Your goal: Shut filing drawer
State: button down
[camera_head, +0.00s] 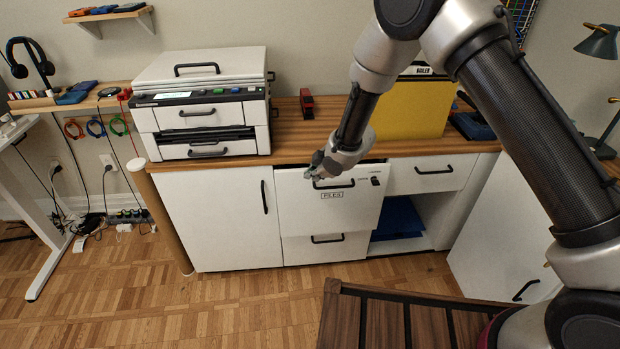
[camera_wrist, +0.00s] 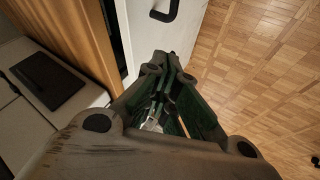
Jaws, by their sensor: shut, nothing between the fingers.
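The filing drawer (camera_head: 345,212) has a white front with a black handle, a small label and a dark lock. In the head view it stands out from the cabinet below the wooden top, so it is partly open. My gripper (camera_head: 318,172) is shut and empty at the upper left of the drawer front, close to the handle. I cannot tell whether it touches the front. In the wrist view my gripper (camera_wrist: 172,85) shows its closed fingers beside a white cabinet front (camera_wrist: 140,40) with a black handle. The gripper hides part of what lies beyond it.
A white printer (camera_head: 200,105) stands on the wooden top (camera_head: 292,135), left of the drawer. A red stapler-like object (camera_head: 307,104) and a yellow folder (camera_head: 405,108) are behind. A lower drawer (camera_head: 325,250) is below. A slatted brown surface (camera_head: 385,318) is in front; parquet floor (camera_head: 200,300) is clear.

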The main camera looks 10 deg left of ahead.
jog(key=v, duration=0.5)
jog(key=w+d+f+m+h, duration=0.1)
jog(key=w+d+f+m, duration=0.15)
jog(key=d, duration=0.55)
jog(key=w+d+f+n+t+y, duration=0.1)
jog(key=d+f, duration=0.8)
jog(key=d, duration=0.4)
jog(key=d+f+n+y, duration=0.1)
jog(key=d+f, duration=0.8)
jog(key=d, duration=0.3)
jog(key=a+r+n+t+y, duration=0.4)
jog(key=a+r+n+y, duration=0.1)
jog(key=r+n+y, duration=0.5)
jog(key=h, duration=0.1)
send_near(363, 168)
jog(key=s+a, duration=0.2)
jog(key=shift+n, duration=0.45)
jog(key=shift+w+a+r, duration=0.1)
jog(key=shift+w+a, duration=0.2)
jog(key=shift+w, duration=0.45)
jog(key=shift+w+a, duration=0.3)
jog(key=shift+w, duration=0.4)
jog(key=shift+w+a+r, duration=0.1)
jog(key=shift+w+a, duration=0.2)
jog(key=shift+w, duration=0.45)
